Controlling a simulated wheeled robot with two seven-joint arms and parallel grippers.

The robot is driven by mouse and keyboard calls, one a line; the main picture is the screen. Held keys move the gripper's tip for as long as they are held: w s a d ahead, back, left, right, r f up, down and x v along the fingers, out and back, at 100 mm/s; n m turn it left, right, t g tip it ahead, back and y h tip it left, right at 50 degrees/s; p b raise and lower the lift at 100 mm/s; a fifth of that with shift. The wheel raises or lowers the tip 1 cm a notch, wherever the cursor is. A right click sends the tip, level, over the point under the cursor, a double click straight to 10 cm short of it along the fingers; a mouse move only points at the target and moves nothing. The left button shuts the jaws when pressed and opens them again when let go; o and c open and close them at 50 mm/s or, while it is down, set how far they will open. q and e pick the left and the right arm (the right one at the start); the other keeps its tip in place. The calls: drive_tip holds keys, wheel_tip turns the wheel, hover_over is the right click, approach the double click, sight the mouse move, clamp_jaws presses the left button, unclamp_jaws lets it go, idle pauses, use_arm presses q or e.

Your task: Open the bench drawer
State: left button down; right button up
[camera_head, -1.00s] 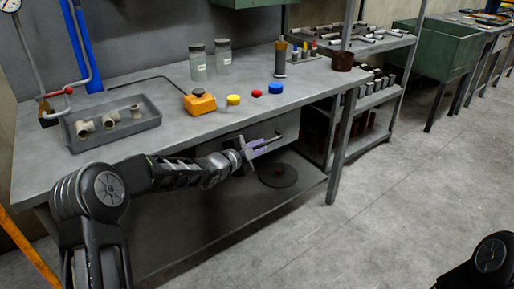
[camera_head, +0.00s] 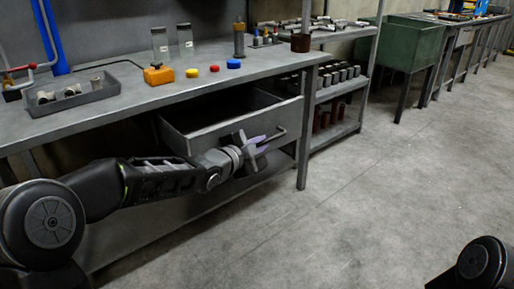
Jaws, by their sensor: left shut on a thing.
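The bench drawer (camera_head: 205,138) is pulled out from under the grey workbench (camera_head: 110,97). Its inside shows dark, and I see no contents in it. My left gripper (camera_head: 262,143) is at the drawer's front, shut on the bar handle (camera_head: 279,134). The left arm reaches in from the left, in front of the bench. My right gripper is not in view; only a part of my right arm shows at the bottom right corner.
On the bench stand a grey tray (camera_head: 72,98) with fittings, an orange button box (camera_head: 158,75), coloured caps (camera_head: 233,64) and glass jars (camera_head: 160,45). A bench leg (camera_head: 304,150) stands right of the drawer. Shelves (camera_head: 340,90) are beyond. The floor at right is clear.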

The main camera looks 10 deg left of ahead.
use_arm(q)
drive_tip(key=shift+s+d+f, duration=0.1)
drive_tip(key=c, duration=1.5)
unclamp_jaws()
drive_tip(key=shift+s+a+r, duration=0.2)
drive_tip(key=shift+s+r, duration=0.05)
drive_tip(key=shift+s, duration=0.15)
drive_tip(key=p+v, duration=0.2)
drive_tip(key=v, duration=0.4)
drive_tip(key=shift+s+a, duration=0.1)
drive_tip(key=shift+s, duration=0.3)
